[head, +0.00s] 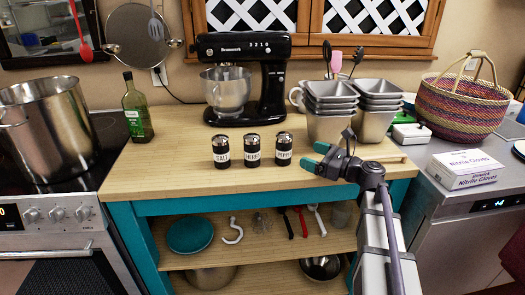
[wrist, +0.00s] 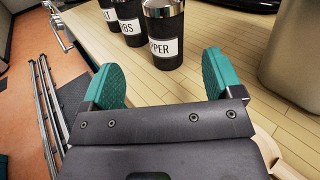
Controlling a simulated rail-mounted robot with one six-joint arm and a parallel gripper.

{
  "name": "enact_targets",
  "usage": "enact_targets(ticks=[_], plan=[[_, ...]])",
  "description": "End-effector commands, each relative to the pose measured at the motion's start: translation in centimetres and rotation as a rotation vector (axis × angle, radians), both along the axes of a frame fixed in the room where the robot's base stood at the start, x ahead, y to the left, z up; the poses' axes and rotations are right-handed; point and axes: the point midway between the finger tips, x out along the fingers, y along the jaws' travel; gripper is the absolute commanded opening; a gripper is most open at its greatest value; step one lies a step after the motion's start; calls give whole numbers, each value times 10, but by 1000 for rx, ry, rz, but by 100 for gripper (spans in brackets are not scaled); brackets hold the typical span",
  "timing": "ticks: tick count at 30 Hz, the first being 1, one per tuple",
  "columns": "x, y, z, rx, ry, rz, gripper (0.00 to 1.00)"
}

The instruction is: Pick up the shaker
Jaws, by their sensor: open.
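Three black shakers with silver tops stand upright in a row on the wooden counter. The left one is labelled SALT (head: 221,151), the middle one's label (head: 253,150) reads like HERBS, and the right one is the pepper shaker (head: 283,149). My gripper (head: 315,158) is just right of the pepper shaker, its teal fingers pointing left toward it. In the wrist view my gripper (wrist: 160,75) is open and empty. The pepper shaker (wrist: 163,35) stands just beyond the fingertips, roughly between them, apart from both. The other two shakers are behind it to the left.
Stacked metal tins (head: 330,105) stand close behind my gripper. A black stand mixer (head: 262,80) is behind the shakers. A green bottle (head: 137,108) and a steel pot (head: 48,130) are left. The front counter strip (head: 200,180) is clear.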

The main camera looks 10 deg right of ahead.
Motion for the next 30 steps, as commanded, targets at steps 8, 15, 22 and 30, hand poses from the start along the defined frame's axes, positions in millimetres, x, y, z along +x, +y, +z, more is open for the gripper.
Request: enact_targets(ticks=[8, 15, 22, 30], plan=[[10, -5, -6, 39, 65, -31, 86], [39, 28, -6, 36, 64, -28, 86], [47, 37, -5, 36, 63, -29, 86], [77, 70, -4, 35, 63, -29, 86]])
